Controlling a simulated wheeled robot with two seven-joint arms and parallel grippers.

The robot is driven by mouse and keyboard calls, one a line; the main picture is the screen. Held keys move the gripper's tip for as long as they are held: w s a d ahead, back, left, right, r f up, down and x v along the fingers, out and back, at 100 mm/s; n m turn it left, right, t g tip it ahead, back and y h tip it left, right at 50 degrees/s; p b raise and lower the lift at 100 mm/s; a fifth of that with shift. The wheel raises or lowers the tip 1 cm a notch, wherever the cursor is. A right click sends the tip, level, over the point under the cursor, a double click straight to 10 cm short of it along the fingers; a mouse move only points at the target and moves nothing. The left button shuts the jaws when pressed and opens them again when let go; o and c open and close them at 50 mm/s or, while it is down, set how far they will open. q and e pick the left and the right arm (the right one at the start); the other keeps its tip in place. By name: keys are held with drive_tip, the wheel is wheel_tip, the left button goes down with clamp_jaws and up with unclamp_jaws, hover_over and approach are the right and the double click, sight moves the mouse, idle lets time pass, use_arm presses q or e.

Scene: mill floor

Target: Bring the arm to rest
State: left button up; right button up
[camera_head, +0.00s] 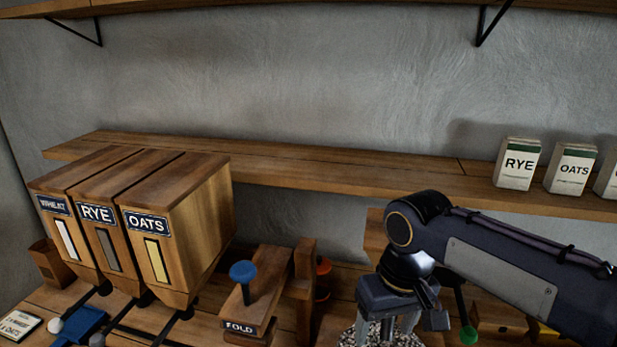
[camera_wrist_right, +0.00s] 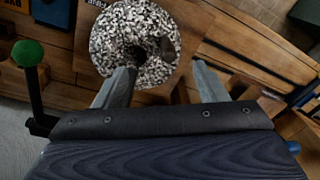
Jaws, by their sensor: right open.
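My right arm (camera_head: 500,265) comes in from the right in the head view and bends down at a dark, rounded wrist joint. My right gripper (camera_head: 390,325) points down over a speckled round stone (camera_head: 352,338) on the bench. In the right wrist view my right gripper (camera_wrist_right: 163,75) has its two grey fingers wide apart, with nothing held between them. The speckled stone (camera_wrist_right: 118,30), with a dark hole, shows beyond the fingers. I cannot tell whether the fingers touch it. My left gripper is not in view.
Wooden WHEAT, RYE and OATS (camera_head: 150,222) hoppers stand left. A FOLD box (camera_head: 250,326) with a blue knob (camera_head: 243,271) stands mid-bench. A green-knobbed lever (camera_head: 468,335) is close to my right gripper. RYE (camera_head: 517,164) and OATS (camera_head: 570,168) packets stand on the shelf (camera_head: 330,168).

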drive_tip(key=s+d+f+m+t+y+b, duration=0.1)
drive_tip(key=s+d+f+m+t, duration=0.1)
drive_tip(key=s+f, duration=0.3)
drive_tip(key=s+d+f+m+t+y+b, duration=0.2)
drive_tip(key=s+f, duration=0.4)
drive_tip(key=s, duration=0.3)
drive_tip(key=d+t, duration=0.1)
drive_tip(key=d, duration=0.1)
drive_tip(key=shift+d, duration=0.3)
drive_tip(key=shift+s, duration=0.1)
idle(0.4)
